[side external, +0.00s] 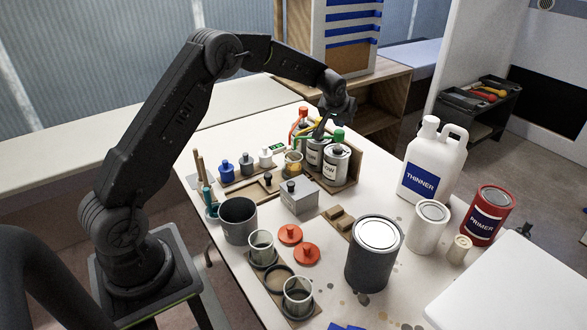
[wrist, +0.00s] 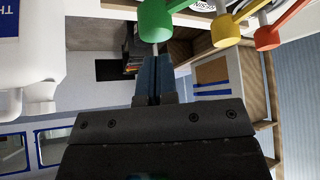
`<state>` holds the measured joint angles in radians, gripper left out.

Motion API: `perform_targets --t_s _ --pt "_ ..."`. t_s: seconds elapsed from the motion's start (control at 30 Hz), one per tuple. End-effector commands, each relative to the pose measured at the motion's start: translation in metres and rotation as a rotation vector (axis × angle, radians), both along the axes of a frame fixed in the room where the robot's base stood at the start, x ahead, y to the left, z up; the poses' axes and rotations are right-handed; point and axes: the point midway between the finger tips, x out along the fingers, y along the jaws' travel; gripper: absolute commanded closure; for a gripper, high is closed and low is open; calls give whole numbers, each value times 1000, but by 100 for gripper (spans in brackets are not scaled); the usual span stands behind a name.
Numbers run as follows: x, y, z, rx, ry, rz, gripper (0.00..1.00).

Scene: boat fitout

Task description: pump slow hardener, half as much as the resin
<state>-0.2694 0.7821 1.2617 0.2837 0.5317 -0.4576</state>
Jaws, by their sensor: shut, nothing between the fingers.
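Three pumps stand in cans at the back of the table, with a red head (side external: 302,112), a yellow head and a green head (side external: 338,135). The can under the green head (side external: 335,165) has a label that partly reads "OW". My gripper (side external: 321,130) is shut and empty, close beside the green head. In the wrist view the shut fingers (wrist: 155,62) point at the green head (wrist: 155,20), with the yellow head (wrist: 225,30) and red head (wrist: 267,37) to its right. Contact cannot be told. A cup with amber liquid (side external: 293,163) stands in front of the cans.
A small green display (side external: 277,148) is beside the cup. A white thinner jug (side external: 432,165), a red primer can (side external: 490,215) and a large grey can (side external: 373,262) stand to the right. Small bottles (side external: 246,164) stand left. A grey box (side external: 299,198) is in front.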

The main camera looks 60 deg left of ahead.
Motion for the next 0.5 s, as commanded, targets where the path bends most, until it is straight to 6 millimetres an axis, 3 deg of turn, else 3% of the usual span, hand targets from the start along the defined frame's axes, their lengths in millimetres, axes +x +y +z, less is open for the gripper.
perform_targets --t_s 0.5 --pt "0 0 -5 0 0 -1 100"
